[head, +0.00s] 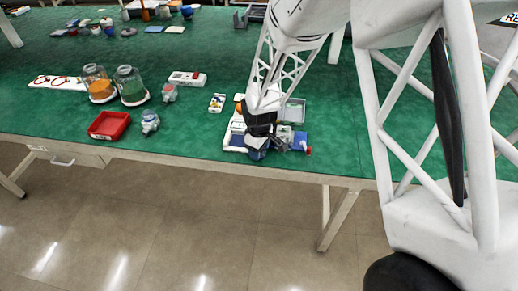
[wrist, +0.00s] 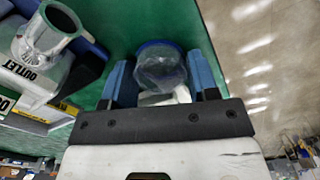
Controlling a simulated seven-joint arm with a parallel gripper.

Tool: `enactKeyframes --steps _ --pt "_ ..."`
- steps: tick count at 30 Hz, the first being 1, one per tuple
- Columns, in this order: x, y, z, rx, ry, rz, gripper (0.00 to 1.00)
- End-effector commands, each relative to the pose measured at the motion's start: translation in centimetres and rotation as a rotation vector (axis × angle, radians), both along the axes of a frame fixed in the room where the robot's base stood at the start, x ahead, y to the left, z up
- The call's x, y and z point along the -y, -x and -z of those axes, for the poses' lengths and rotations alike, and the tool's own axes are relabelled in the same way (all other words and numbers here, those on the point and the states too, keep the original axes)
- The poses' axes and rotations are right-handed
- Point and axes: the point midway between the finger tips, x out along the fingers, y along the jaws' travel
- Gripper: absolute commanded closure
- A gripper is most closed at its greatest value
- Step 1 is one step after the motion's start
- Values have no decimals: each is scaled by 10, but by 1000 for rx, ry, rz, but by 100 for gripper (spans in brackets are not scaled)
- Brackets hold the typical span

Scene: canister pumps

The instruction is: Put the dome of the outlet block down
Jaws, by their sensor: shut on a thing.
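My gripper (wrist: 160,82) has its two blue fingers shut on a clear dome (wrist: 158,68) with a blue rim. In the head view my gripper (head: 258,152) is low at the table's front edge, and my arm hides much of the pump assembly. The outlet block (wrist: 38,70), labelled OUTLET, is at the left of the wrist view, with a pale, open, round fitting on top. The held dome is to the right of it and apart from it in the picture. I cannot tell the dome's height above the table.
A white and blue pump base (head: 235,135) lies around my gripper, with a clear tray (head: 292,112) behind. A red tray (head: 109,125), two jars (head: 130,88) and small domed parts (head: 150,122) stand to the left. Green table is free between them and the pump.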

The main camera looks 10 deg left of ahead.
Motion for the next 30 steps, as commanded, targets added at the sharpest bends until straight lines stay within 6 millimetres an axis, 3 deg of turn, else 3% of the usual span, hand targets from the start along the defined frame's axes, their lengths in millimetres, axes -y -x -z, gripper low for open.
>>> enactKeyframes --steps 2,3,5,20,30 --pt "0 0 2 0 1 0 68" --pt "0 0 2 0 0 0 43" --pt "0 0 2 0 0 0 35" --pt "0 0 -6 0 0 0 35" --pt "0 -1 -45 3 -1 0 35"
